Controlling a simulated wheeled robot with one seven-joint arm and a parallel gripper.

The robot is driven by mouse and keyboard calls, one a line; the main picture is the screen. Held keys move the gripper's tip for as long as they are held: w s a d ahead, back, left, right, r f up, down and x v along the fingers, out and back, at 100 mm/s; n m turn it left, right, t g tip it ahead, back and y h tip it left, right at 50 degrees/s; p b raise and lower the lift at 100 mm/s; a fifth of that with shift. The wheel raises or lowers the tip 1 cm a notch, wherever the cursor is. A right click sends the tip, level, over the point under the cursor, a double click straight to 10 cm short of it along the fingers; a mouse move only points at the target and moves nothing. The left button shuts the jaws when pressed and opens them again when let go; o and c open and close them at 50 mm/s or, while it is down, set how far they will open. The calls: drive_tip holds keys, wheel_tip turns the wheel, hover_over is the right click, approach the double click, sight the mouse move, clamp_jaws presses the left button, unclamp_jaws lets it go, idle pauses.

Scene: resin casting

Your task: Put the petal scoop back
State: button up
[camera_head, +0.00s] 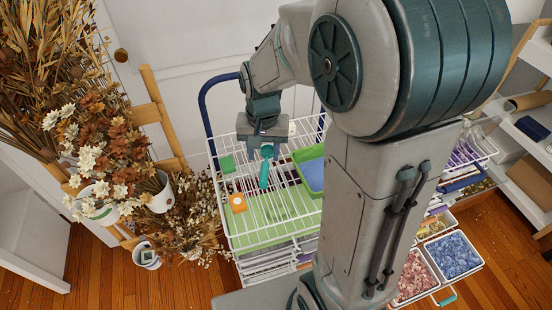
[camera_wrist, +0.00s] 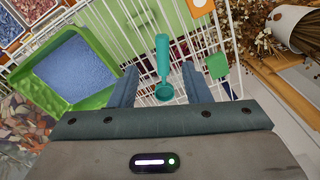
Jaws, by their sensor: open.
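The teal petal scoop (camera_head: 264,176) is at the wire rack (camera_head: 234,240) of the cart, just below my gripper (camera_head: 267,146). In the wrist view the scoop (camera_wrist: 162,55) lies between the lines of my two open fingers (camera_wrist: 160,82). Its round bowl is nearest the palm, and its handle points away. The fingers are apart from it on both sides. I cannot tell the height gap between fingertips and scoop. A green tray (camera_wrist: 108,97) with blue contents stands beside the scoop; it also shows in the head view (camera_head: 299,158).
A green block (camera_head: 227,164) and an orange block (camera_head: 238,203) sit on the cart, near the scoop. Dried flowers (camera_head: 110,165) crowd the left side. Bins of blue (camera_head: 452,255) and pink petals (camera_head: 414,276) stand low at right. Shelves (camera_head: 530,150) stand at far right.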

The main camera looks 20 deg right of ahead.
drive_tip(key=s+d+r+n+t, duration=0.1)
drive_tip(key=s+r+n, duration=0.1)
drive_tip(key=s, duration=0.4)
drive_tip(key=s+d+r+n+t, duration=0.1)
drive_tip(key=s+r+n, duration=0.1)
drive_tip(key=s+r, duration=0.3)
drive_tip(key=shift+s+r+t, duration=0.3)
drive_tip(key=shift+s+t, duration=0.1)
drive_tip(key=shift+s, duration=0.8)
